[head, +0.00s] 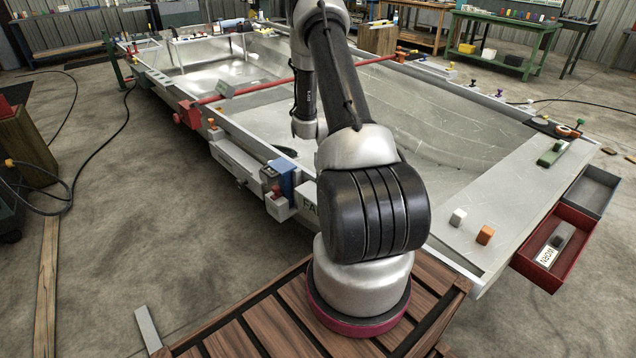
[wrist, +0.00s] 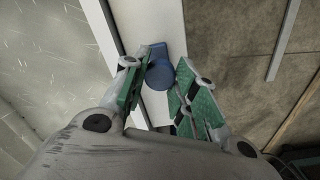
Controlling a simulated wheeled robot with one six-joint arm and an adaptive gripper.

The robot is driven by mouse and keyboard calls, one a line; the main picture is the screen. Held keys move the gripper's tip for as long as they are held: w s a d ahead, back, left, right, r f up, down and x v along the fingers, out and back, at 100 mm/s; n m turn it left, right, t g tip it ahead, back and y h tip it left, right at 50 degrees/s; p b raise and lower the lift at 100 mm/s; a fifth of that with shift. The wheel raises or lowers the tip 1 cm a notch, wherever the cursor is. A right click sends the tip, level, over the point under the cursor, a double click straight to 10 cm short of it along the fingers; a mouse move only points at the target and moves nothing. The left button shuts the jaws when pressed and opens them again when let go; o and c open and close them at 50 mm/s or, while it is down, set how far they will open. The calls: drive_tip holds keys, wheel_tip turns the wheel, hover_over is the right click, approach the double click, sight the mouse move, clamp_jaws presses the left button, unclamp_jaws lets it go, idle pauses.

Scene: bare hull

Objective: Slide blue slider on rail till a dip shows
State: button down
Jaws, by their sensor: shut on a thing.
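The blue slider (wrist: 160,74) shows in the wrist view as a rounded knob with a flat blue part behind it, over a pale rim. My gripper (wrist: 158,78) has green-padded fingers on either side of the knob and is shut on it. My arm hides the gripper's fingers in that view. No dip can be made out on the metal sheet (head: 440,125).
A red bar (head: 270,84) crosses the frame, with a red block (head: 187,115) at its left end. A red drawer (head: 556,250) juts out at right.

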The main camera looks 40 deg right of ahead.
drive_tip(key=shift+s, duration=0.1)
drive_tip(key=c, duration=1.1)
unclamp_jaws()
drive_tip(key=shift+r, duration=0.1)
wheel_tip(320, 180, up, 12)
idle(0.5)
